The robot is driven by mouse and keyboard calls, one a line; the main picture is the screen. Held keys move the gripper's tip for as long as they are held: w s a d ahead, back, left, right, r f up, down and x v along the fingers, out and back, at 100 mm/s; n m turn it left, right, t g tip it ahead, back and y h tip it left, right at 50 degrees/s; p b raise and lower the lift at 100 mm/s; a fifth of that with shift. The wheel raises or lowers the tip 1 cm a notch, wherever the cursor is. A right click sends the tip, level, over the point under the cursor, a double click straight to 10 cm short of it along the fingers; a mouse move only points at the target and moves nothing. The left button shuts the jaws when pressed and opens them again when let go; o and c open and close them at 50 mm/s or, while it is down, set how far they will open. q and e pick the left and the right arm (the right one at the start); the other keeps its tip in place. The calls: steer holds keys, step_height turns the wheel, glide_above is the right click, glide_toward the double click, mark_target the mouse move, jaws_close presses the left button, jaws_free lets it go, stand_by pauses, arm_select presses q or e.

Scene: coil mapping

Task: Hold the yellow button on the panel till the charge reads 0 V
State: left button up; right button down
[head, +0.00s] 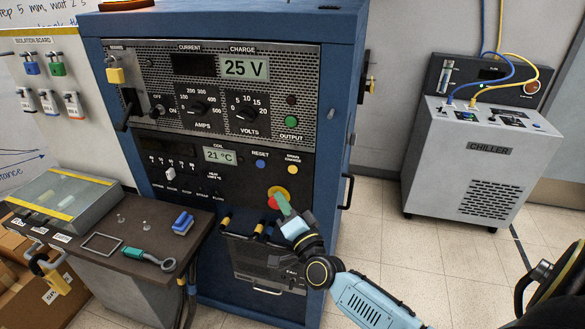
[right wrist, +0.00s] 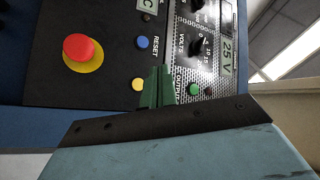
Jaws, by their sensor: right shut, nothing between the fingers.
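The yellow button (head: 292,169) sits under the drain charge label on the black lower panel. It also shows in the right wrist view (right wrist: 138,84), just left of my fingertips. The charge display (head: 245,68) reads 25 V. My right gripper (head: 281,202) is shut and empty, its green fingers (right wrist: 156,86) pointing at the panel. In the head view its tips are below the yellow button, over the red mushroom button, and apart from the yellow one. The wrist view shows no contact with the yellow button. My left gripper is not in view.
The red mushroom button (right wrist: 78,48) on a yellow disc, the blue reset button (head: 260,163) and the green output button (head: 289,122) are close by. A side table (head: 105,263) stands left, a chiller (head: 465,160) right.

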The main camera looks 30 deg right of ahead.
mark_target(293, 169)
steer(key=shift+w+d+b, duration=1.15)
steer(key=shift+w+d, duration=0.3)
steer(key=shift+d, duration=0.25)
steer(key=shift+w+d+b, duration=1.1)
steer(key=shift+w+d, duration=0.3)
steer(key=shift+d, duration=0.25)
steer(key=shift+w+d, duration=0.25)
steer(key=shift+d, duration=0.05)
